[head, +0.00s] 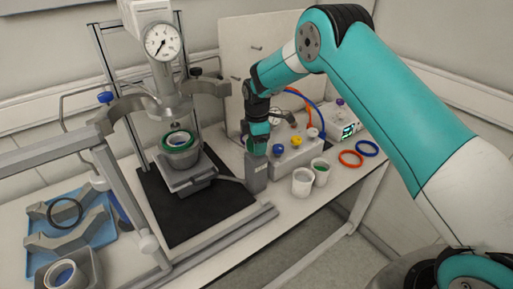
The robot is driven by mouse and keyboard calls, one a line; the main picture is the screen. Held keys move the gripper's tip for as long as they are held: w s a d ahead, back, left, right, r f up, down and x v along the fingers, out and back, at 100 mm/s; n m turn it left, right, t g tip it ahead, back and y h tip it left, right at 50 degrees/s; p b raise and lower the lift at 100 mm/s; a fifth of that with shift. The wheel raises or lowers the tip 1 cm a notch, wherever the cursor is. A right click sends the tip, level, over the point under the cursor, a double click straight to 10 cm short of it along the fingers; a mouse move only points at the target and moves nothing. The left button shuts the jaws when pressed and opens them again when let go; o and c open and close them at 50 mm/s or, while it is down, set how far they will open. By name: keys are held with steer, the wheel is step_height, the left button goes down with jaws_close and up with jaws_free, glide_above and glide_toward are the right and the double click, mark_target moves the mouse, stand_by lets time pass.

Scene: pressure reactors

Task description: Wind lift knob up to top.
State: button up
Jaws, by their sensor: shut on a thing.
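My gripper (257,150) points down at the top of a grey upright block (256,176) beside the black mat. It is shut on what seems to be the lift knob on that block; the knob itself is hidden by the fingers. The lift platform (186,184) is left of the block and carries a grey vessel (181,158) with a green ring in its top. The vessel stands upright below the reactor head (160,100), with a visible gap between them. A round dial gauge (162,42) is on the head.
A grey box with coloured knobs (293,155) stands close right of my gripper, with hoses behind. A blue tray (95,252) holds clamp parts at left.

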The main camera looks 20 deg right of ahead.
steer(key=m+b, duration=0.2)
steer(key=m, duration=0.2)
steer(key=shift+s+f+m, duration=0.1)
steer(key=shift+m, duration=0.2)
steer(key=m+b, duration=0.1)
steer(key=m, duration=0.4)
steer(key=shift+a+b, duration=0.1)
steer(key=shift+b, duration=0.3)
steer(key=m+b, duration=0.1)
steer(key=m, duration=0.4)
steer(key=shift+s+m, duration=0.1)
steer(key=shift+m, duration=0.3)
steer(key=m, duration=0.5)
steer(key=shift+a+m+b, duration=0.15)
steer(key=shift+m+b, duration=0.15)
steer(key=shift+b, duration=0.05)
steer(key=m, duration=0.5)
steer(key=shift+a, duration=0.1)
steer(key=m, duration=1)
steer(key=shift+w+b, duration=0.25)
steer(key=shift+b, duration=0.1)
steer(key=shift+w+m, duration=0.1)
steer(key=shift+m, duration=2.4)
